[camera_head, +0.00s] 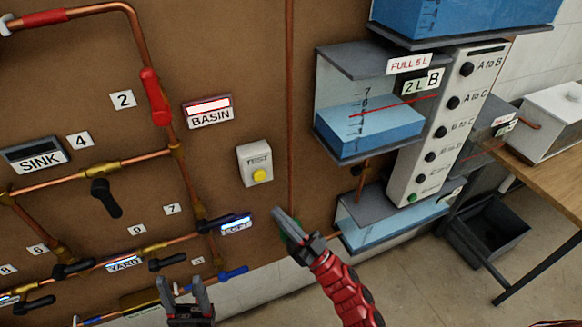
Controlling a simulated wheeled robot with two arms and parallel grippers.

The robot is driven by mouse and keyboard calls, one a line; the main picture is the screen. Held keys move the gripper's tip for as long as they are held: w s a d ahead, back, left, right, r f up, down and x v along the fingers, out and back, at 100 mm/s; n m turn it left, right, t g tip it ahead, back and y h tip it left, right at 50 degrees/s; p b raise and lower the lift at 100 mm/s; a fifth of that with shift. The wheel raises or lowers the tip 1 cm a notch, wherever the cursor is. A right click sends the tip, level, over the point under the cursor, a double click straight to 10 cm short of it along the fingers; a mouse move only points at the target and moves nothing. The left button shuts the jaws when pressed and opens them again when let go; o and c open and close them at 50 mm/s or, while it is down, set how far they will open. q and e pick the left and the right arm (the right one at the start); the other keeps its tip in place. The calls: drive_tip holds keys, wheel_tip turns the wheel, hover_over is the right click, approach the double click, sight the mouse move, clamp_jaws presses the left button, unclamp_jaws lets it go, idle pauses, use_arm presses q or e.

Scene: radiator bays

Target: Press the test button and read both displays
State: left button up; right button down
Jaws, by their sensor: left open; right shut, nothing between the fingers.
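The test button is a yellow round button (259,176) on a small white box (254,155) on the brown board. The BASIN display (209,106) is lit pale with a red edge. The SINK display (34,153), at left, is dark. My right gripper (283,217), on the red arm, is shut and empty, below and right of the button, apart from it in the picture. My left gripper (182,284) is open and empty at the bottom, well below the button. Nothing covers the button.
Copper pipes (144,77) with a red lever (155,97) and black levers (106,198) run across the board. A blue-lit display (236,222) is close to my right gripper. Water tanks (368,130) and a white switch panel (433,145) stand at right, beside a wooden table (552,165).

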idle(0.4)
drive_tip(key=b, duration=0.3)
approach(259, 175)
drive_tip(key=a+r, duration=0.3)
drive_tip(key=a, duration=0.1)
drive_tip(key=shift+w+r, duration=0.3)
drive_tip(key=shift+w, duration=0.45)
idle(1.1)
drive_tip(key=shift+w+a, duration=0.15)
drive_tip(key=shift+w, duration=0.25)
